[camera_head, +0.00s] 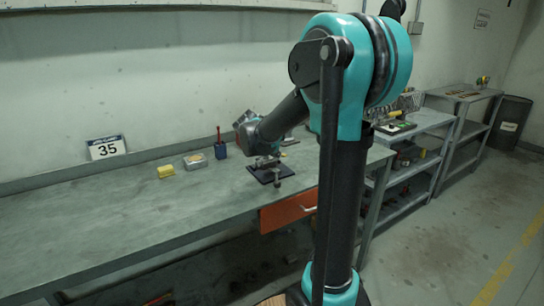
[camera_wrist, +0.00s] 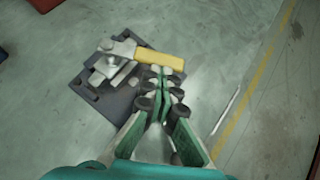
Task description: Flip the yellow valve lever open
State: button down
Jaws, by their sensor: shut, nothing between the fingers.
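The yellow valve lever (camera_wrist: 160,59) shows in the wrist view, sticking out to the right from a grey metal valve body (camera_wrist: 114,67). The valve sits on a dark base plate (camera_wrist: 92,88) with slots. In the head view the base plate (camera_head: 268,174) lies on the workbench near its front edge, and the lever is too small to make out. My gripper (camera_wrist: 163,76) is shut and empty, its fingertips just below the yellow lever in the wrist view. I cannot tell whether they touch it. In the head view my arm hides part of the valve.
The green-grey workbench (camera_head: 110,223) has free room on its left. A yellow block (camera_head: 166,171), a small metal tin (camera_head: 195,161) and a blue cup (camera_head: 220,151) with a red tool stand behind the plate. An orange drawer (camera_head: 287,212) is under the bench.

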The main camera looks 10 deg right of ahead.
aim_at(283, 154)
jog(key=shift+w+d+n, duration=0.15)
jog(key=shift+w+d, duration=0.15)
jog(key=shift+d, duration=0.35)
jog(key=shift+w+d+n, duration=0.15)
jog(key=shift+w+d, duration=0.1)
jog(key=shift+d, duration=0.35)
jog(key=shift+w+d+n+t+y, duration=0.15)
jog(key=shift+d+n+t+y, duration=0.15)
jog(key=shift+d+n+y, duration=0.15)
jog(key=shift+w+n, duration=0.25)
jog(key=shift+w+d, duration=0.6)
jog(key=shift+w, duration=0.3)
jog(key=shift+w+d, duration=0.35)
jog(key=shift+w, duration=0.45)
jog(key=shift+a, duration=0.15)
